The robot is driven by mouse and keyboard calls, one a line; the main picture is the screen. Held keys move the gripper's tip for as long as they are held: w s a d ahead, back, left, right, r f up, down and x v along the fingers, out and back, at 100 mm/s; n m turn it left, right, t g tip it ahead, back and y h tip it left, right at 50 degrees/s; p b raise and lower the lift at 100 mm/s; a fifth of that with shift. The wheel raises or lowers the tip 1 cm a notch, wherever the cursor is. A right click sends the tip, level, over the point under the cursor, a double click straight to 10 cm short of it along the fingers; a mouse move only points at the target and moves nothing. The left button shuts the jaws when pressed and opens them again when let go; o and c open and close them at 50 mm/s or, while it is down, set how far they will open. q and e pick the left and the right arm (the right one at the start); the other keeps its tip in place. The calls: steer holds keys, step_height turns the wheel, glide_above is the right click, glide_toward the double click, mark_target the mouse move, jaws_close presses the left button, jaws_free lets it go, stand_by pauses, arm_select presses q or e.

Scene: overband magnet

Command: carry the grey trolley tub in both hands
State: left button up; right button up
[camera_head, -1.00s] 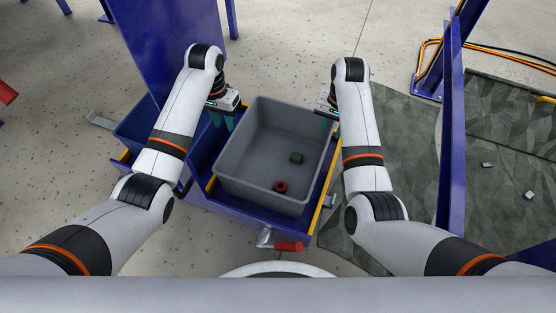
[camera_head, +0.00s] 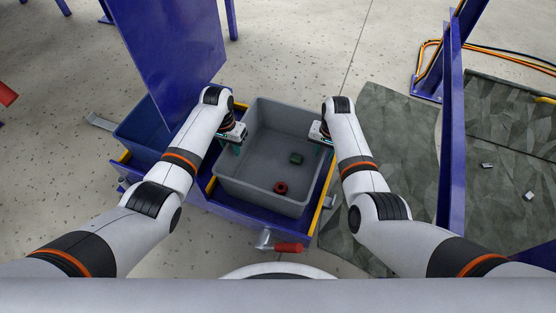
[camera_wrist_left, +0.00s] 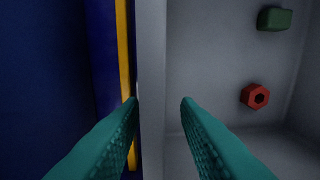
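The grey tub (camera_head: 262,197) sits in the blue trolley (camera_head: 240,208) in the head view. It holds a red hex nut (camera_head: 280,188) and a green block (camera_head: 296,158). My left gripper (camera_head: 238,148) is at the tub's left wall. In the left wrist view its teal fingers (camera_wrist_left: 160,102) are open, one on each side of the tub's grey wall (camera_wrist_left: 151,70), with gaps visible. The red nut (camera_wrist_left: 255,96) and green block (camera_wrist_left: 274,19) lie inside. My right gripper (camera_head: 324,142) is at the tub's right wall; its fingers are mostly hidden.
A blue upright panel (camera_head: 170,50) stands behind the trolley's left part, beside a blue bin (camera_head: 142,130). A red-handled lever (camera_head: 288,248) sticks out at the front. A blue post (camera_head: 452,130) and dark mat (camera_head: 395,130) are at right.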

arm_select(q)
steer(key=shift+f, duration=0.3)
arm_select(e)
steer(key=shift+f, duration=0.3)
arm_select(q)
steer(key=shift+c, duration=0.2)
arm_select(e)
steer(key=shift+c, duration=0.2)
arm_select(q)
jaws_close()
arm_select(e)
jaws_close()
stand_by(0.4)
